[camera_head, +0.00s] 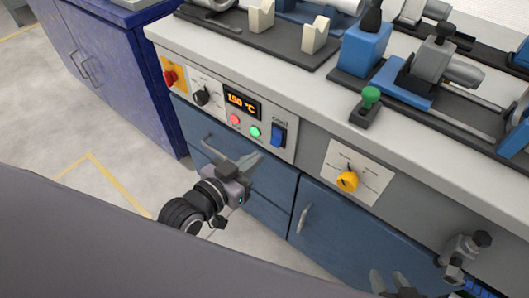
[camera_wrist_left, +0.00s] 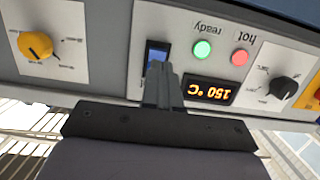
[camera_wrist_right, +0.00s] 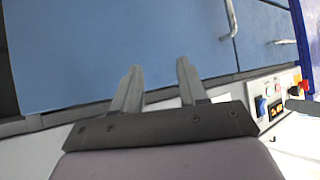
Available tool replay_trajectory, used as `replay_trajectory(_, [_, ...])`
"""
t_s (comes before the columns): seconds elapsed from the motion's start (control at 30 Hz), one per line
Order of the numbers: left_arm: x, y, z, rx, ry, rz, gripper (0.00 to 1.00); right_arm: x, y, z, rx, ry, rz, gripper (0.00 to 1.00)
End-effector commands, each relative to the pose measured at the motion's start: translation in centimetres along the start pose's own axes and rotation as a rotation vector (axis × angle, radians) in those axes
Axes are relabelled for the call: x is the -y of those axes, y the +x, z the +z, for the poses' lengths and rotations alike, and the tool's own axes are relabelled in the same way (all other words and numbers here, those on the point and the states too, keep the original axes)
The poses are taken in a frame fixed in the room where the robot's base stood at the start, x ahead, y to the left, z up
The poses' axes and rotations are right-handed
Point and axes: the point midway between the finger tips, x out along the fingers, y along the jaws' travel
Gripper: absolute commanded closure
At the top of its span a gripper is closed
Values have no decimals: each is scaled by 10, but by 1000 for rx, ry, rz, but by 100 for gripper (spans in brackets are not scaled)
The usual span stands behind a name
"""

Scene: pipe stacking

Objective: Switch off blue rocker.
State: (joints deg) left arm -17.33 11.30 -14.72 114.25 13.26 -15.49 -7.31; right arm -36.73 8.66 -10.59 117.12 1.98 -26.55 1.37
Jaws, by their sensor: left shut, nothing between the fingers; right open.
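The blue rocker (camera_head: 278,134) sits at the right end of the heater panel, under the label "cool". In the left wrist view the rocker (camera_wrist_left: 157,54) is upside down and its near part is hidden by my fingers. My left gripper (camera_head: 257,160) is shut and empty, its fingertips just in front of the panel, close to the rocker. I cannot tell whether they touch it or which side is pressed. My right gripper (camera_wrist_right: 158,72) is open and empty, far from the rocker, facing blue cabinet doors. The rocker also shows small in the right wrist view (camera_wrist_right: 261,106).
Beside the rocker are green (camera_head: 255,132) and red (camera_head: 236,119) lamps, an orange temperature display (camera_head: 241,104), a black knob (camera_head: 201,97) and a red switch (camera_head: 170,77). A yellow knob (camera_head: 347,181) is further right. A cabinet handle (camera_head: 304,219) sticks out below.

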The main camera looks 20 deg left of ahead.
Motion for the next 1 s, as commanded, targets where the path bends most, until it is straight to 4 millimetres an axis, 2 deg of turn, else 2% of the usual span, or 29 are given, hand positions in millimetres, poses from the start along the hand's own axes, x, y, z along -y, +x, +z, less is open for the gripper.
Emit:
replay_trajectory(0.1, [0,19,1,-1,-1,0,100,1,3,2,-2,-4,-2,57])
replay_trajectory(0.33, [0,41,1,0,-1,1,100,5,5,-11,-34,-13,-12,57])
replay_trajectory(0.77, [0,46,0,1,0,0,100,10,6,-15,-42,-16,-21,57])
replay_trajectory(1.0, [0,54,8,-61,1,0,100,10,14,-3,-42,-24,-24,57])
